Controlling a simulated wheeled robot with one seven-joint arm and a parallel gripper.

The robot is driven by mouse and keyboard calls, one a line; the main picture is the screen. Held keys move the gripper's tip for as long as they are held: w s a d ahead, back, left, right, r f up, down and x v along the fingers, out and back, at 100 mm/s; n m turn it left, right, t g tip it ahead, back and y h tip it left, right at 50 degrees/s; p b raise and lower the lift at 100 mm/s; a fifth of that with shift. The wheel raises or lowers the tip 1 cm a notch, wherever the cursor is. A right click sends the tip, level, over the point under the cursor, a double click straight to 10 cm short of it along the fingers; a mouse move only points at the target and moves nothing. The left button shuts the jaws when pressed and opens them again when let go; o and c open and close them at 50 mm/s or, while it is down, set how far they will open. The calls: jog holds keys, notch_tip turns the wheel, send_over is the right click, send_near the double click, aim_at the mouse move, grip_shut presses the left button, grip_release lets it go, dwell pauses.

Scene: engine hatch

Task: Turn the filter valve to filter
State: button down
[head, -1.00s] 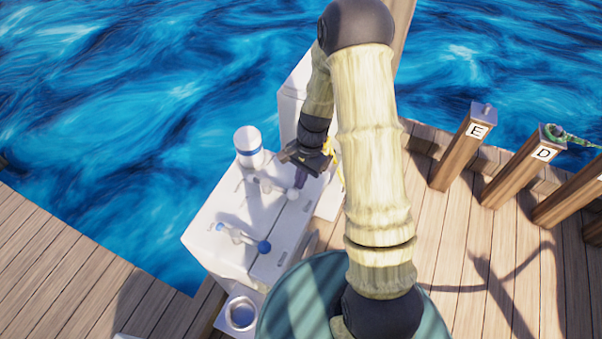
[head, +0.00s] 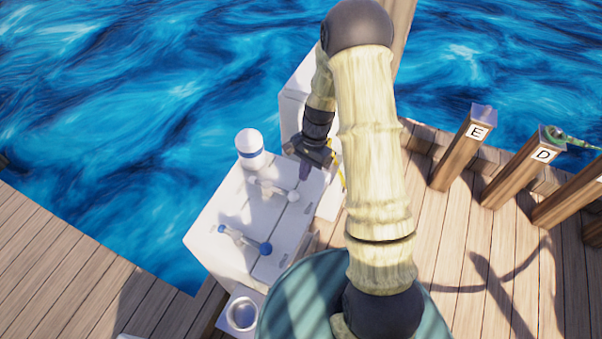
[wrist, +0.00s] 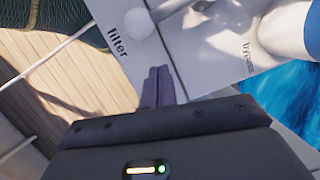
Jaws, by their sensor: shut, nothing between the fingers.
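The white-knobbed valve handle (head: 275,189) lies on the white box top in the head view, its round knob toward the right edge. In the wrist view the white knob (wrist: 137,25) sits right beside the printed word "filter" (wrist: 119,40).
A blue-knobbed handle (head: 246,241) lies nearer on the same white box (head: 215,258). A white cylinder with a blue band (head: 250,150) stands at its far left corner. A round metal cup (head: 242,314) is at the front. Wooden posts marked E and D stand right.

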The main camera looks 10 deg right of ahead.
jog(key=shift+w+d+r, duration=0.6)
jog(key=shift+w+d, duration=0.25)
jog(key=shift+d, duration=0.05)
jog(key=v, duration=0.9)
jog(key=shift+s+b, duration=0.15)
jog(key=shift+b, duration=0.25)
jog(key=shift+r, duration=0.15)
jog(key=s+a+r+n+t+h, duration=0.1)
jog(key=s+r+n+t, duration=0.1)
jog(key=s+r+n, duration=0.2)
jog(key=s+a+r+n+t+h+p, duration=0.1)
jog(key=s+r+n, duration=0.4)
jog(key=s, duration=0.6)
jog(key=shift+s+a+n+t+h, duration=0.3)
jog(key=shift+n+t, duration=0.3)
jog(key=shift+t, duration=0.3)
jog(key=shift+a, duration=0.1)
